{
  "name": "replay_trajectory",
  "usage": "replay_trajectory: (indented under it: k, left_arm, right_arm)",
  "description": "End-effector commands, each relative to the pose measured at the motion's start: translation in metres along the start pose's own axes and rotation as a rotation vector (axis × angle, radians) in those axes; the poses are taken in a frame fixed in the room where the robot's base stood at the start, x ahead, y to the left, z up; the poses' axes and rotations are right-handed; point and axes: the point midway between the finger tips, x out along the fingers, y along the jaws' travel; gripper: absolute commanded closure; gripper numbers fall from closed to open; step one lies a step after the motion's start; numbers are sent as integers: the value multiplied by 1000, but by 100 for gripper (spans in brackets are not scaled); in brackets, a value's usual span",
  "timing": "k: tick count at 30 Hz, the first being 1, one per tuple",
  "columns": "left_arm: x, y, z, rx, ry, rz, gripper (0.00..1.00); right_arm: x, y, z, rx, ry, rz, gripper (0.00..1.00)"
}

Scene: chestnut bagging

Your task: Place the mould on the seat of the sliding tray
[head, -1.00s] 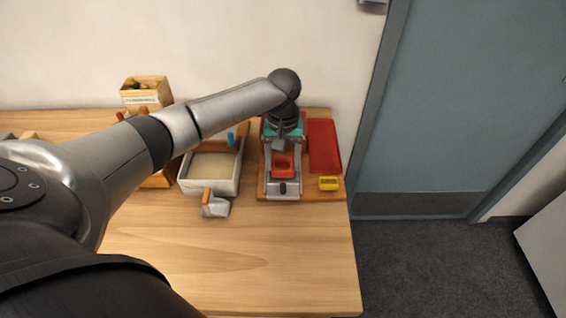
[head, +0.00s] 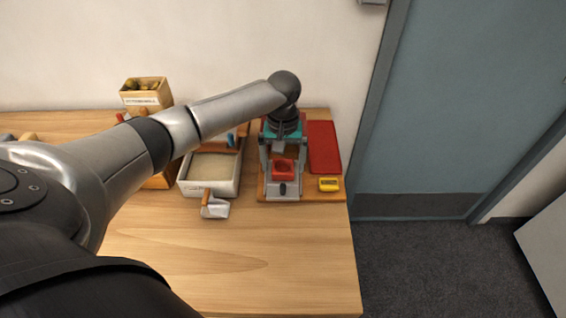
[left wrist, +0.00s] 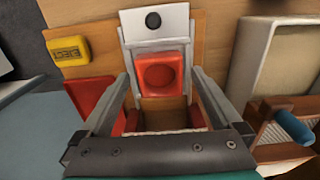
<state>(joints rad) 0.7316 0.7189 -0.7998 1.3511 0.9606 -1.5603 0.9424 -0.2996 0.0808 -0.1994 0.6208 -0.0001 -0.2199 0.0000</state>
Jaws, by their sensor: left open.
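The red mould (head: 283,168), a square block with a round hollow, is at the pale grey sliding tray (head: 283,193). The left wrist view shows the mould (left wrist: 162,75) just behind the tray's pale end plate with its black knob (left wrist: 153,20). I cannot tell whether it sits flat in the seat. My left gripper (head: 283,150) is over the tray and open. In the left wrist view its two grey fingers stand apart on either side of the mould, with gaps showing. The back of the tray is partly hidden by my gripper. My right gripper is not in view.
The front of the table is clear. A labelled wooden box (head: 147,100) stands behind.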

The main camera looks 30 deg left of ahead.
Motion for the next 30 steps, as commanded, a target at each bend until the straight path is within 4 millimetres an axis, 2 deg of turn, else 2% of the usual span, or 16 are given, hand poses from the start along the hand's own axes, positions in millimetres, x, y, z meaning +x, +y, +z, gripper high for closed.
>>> replay_trajectory:
  k: [15,21,30]
  left_arm:
    - [-100,0,-1,0,3,2,1]
    - [-117,0,0,0,0,1,1]
    - [-119,0,0,-1,-1,0,1]
  right_arm:
    - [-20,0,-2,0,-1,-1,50]
    - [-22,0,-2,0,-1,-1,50]
    - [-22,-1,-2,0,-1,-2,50]
